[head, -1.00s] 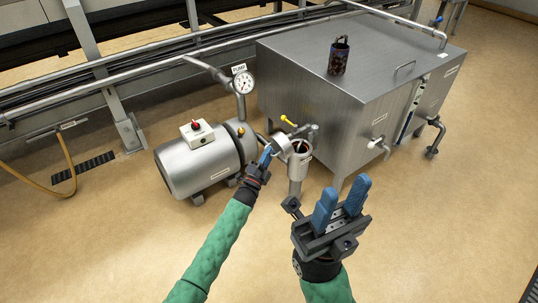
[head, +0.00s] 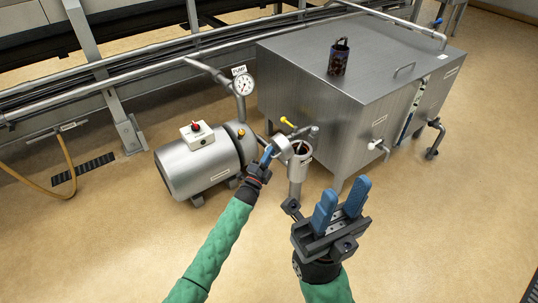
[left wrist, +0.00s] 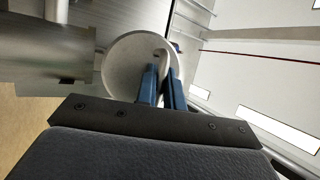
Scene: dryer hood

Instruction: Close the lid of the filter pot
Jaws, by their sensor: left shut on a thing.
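The filter pot (head: 298,172) is a grey upright cylinder between the pump and the steel tank. Its mouth is uncovered, with a dark inside. Its round lid (head: 284,147) stands tilted up at the left side of the mouth. My left gripper (head: 266,154) is shut on the lid from its left side. In the left wrist view the lid (left wrist: 122,72) is a pale disc, and the blue fingers (left wrist: 163,88) close around a pale piece at its edge. My right gripper (head: 340,203) is open and empty, in front of the pot and to its right.
The pump (head: 205,160) with its gauge (head: 243,84) stands left of the pot. The large steel tank (head: 345,115) stands behind and right, with a yellow-handled valve (head: 288,122) near the pot. A dark patterned canister (head: 339,58) sits on the tank. The floor in front is clear.

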